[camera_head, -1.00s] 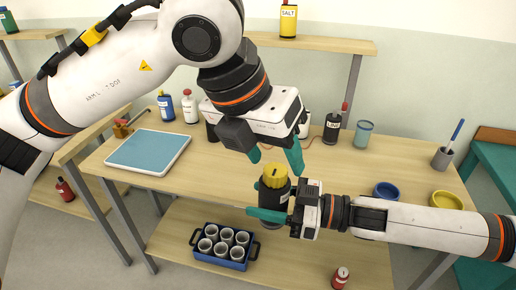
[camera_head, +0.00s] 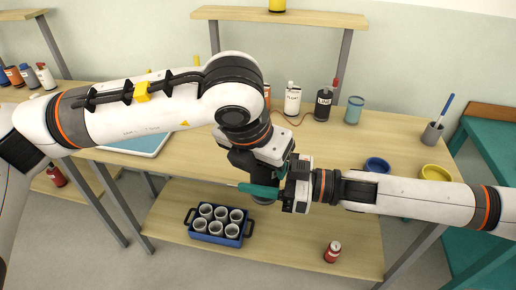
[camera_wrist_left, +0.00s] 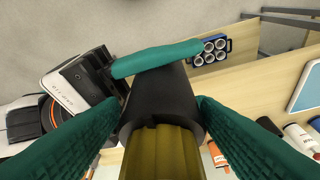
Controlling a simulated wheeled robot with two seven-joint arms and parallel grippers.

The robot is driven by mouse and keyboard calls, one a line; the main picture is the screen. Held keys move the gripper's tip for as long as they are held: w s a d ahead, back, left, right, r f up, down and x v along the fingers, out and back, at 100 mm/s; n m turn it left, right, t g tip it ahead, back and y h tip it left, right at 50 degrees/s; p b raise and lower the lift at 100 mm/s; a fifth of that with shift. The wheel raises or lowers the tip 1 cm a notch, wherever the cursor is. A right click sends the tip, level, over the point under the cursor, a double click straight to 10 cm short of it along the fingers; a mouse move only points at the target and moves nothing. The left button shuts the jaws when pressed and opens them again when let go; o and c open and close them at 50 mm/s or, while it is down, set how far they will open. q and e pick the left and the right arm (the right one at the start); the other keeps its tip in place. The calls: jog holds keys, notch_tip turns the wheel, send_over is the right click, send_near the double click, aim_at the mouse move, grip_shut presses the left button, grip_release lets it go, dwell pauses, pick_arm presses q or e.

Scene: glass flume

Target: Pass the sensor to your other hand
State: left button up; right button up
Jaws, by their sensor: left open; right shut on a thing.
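The sensor has a ribbed yellow cap (camera_wrist_left: 163,150) and a black body (camera_wrist_left: 162,103), seen from above in the left wrist view. My right gripper (camera_head: 258,190) is shut on the body from the side. One of its teal fingers (camera_wrist_left: 157,59) crosses the body in the left wrist view. My left gripper (camera_wrist_left: 160,112) is open, with a teal finger on each side of the sensor. I cannot tell whether those fingers touch it. In the head view my left gripper (camera_head: 270,168) and arm hide most of the sensor.

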pick_arm(q)
jog(key=shift+f, duration=0.3)
jog(key=c, duration=0.5)
jog(key=shift+c, duration=0.9)
pick_arm(e)
jog(key=o, duration=1.1)
jog(key=shift+o, duration=0.2)
